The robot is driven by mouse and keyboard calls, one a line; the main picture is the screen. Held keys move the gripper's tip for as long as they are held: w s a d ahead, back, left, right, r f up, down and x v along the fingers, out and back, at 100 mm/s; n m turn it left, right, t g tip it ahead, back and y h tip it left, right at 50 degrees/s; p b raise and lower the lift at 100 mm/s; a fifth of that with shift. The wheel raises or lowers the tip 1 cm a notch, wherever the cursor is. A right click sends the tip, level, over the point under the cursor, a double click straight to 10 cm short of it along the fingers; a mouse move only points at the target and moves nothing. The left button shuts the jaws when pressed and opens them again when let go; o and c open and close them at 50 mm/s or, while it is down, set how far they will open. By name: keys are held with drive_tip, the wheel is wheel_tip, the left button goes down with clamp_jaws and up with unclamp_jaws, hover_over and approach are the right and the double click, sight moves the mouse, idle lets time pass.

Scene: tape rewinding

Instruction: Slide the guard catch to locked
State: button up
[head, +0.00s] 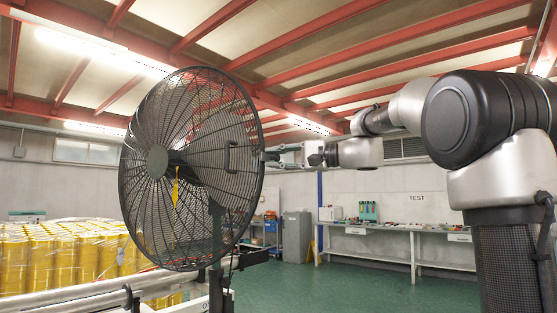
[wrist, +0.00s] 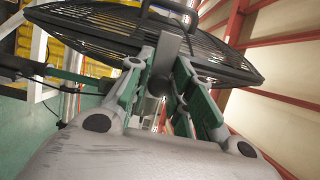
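The large black wire fan guard (head: 190,165) stands upright at the left of the head view, and it crosses the top of the wrist view (wrist: 100,25). A dark handle-like loop (head: 230,157) shows on its right side. My gripper (head: 268,156) reaches in from the right to the guard's right edge. In the wrist view a flat grey tab (wrist: 166,52), which looks like the catch, stands between the green-padded fingertips of my gripper (wrist: 165,72). I cannot tell whether both pads touch the tab. The catch's track and its position are hidden.
Yellow wrapped rolls (head: 75,255) stand at the left behind a metal rail (head: 90,300). A workbench (head: 385,230) and a grey cabinet (head: 296,237) stand along the back wall. The green floor (head: 320,285) between is clear.

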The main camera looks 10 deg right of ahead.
drive_tip(key=o, duration=0.4)
drive_tip(key=shift+s, duration=0.1)
drive_tip(key=shift+c, duration=0.2)
drive_tip(key=v, duration=1.2)
